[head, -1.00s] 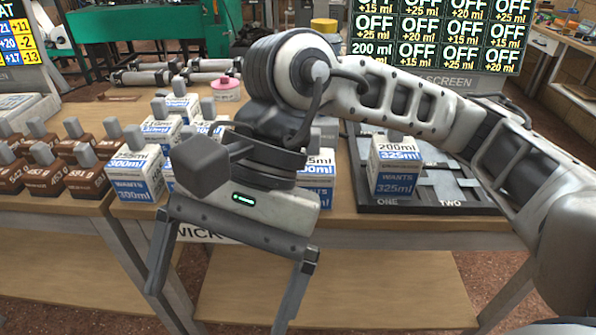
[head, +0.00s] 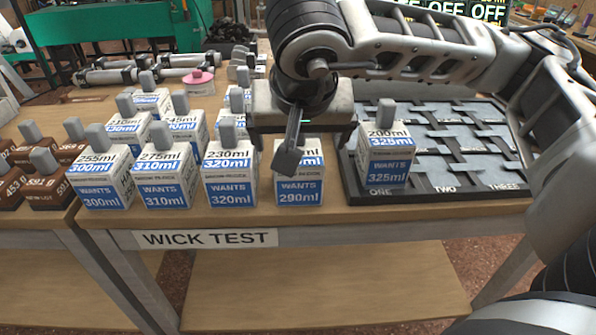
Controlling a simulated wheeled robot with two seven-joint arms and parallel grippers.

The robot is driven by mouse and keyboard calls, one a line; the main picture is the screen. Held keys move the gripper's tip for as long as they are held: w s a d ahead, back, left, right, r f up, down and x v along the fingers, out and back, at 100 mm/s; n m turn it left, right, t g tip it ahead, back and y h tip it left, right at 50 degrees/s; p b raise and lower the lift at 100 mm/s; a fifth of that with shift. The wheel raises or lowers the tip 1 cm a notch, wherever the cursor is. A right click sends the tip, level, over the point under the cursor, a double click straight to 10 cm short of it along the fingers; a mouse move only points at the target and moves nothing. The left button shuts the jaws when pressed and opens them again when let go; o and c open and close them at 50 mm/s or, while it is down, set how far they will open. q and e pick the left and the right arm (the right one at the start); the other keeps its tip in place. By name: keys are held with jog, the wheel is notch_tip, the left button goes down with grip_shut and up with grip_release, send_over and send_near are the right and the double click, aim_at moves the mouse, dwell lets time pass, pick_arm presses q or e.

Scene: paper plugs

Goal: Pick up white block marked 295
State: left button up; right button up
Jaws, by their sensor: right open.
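No label in the head view legibly reads 295. A white block with a blue band (head: 298,185) at the front of the bench reads "WANTS 290ml"; its upper number is partly hidden by my right gripper. My right gripper (head: 303,140) is above and around the top of this block, open, its fingers spread to either side; I cannot tell whether it touches. Other white blocks in the front row read 230ml/320ml (head: 230,178), 275ml/310ml (head: 165,180) and 255ml/300ml (head: 103,183). Several more stand behind, partly hidden. My left gripper is not in view.
A white block marked 200ml/325ml (head: 388,160) stands on slot ONE of the black tray (head: 430,195), right of my gripper. Brown blocks (head: 48,190) stand at the left. A pink round container (head: 199,82) and metal cylinders (head: 112,75) lie behind.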

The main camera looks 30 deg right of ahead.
jog(key=x, duration=0.6)
jog(key=shift+w+f, duration=0.15)
jog(key=shift+f, duration=0.05)
jog(key=shift+c, duration=0.3)
jog(key=shift+r, duration=0.1)
jog(key=c, duration=1.3)
jog(key=shift+o, duration=0.2)
